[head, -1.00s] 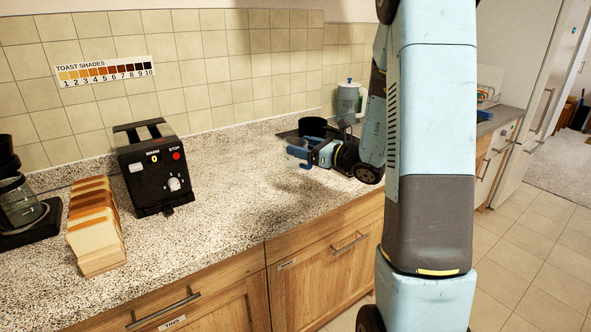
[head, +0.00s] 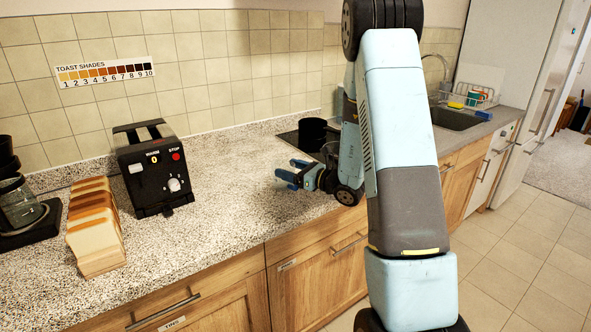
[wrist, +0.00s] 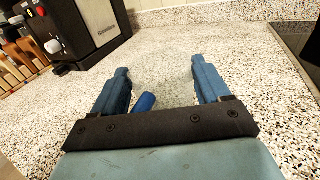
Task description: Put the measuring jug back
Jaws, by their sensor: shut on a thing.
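My gripper (head: 289,174) is low over the counter, right of the toaster, with its blue fingers pointing left. In the wrist view the fingers (wrist: 163,88) stand apart, shut on a clear, see-through thing that I take for the measuring jug (wrist: 168,92). A short blue piece, perhaps its handle (wrist: 146,102), shows between the fingers. The jug's outline is very faint, and I cannot make it out in the head view. I cannot tell whether its base touches the counter.
A black toaster (head: 154,168) and a bread row (head: 94,229) stand left, beside a coffee maker (head: 20,205). A black pot (head: 312,133) stands on the dark hob behind my gripper. A sink (head: 455,119) is at the far right. The counter between toaster and gripper is clear.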

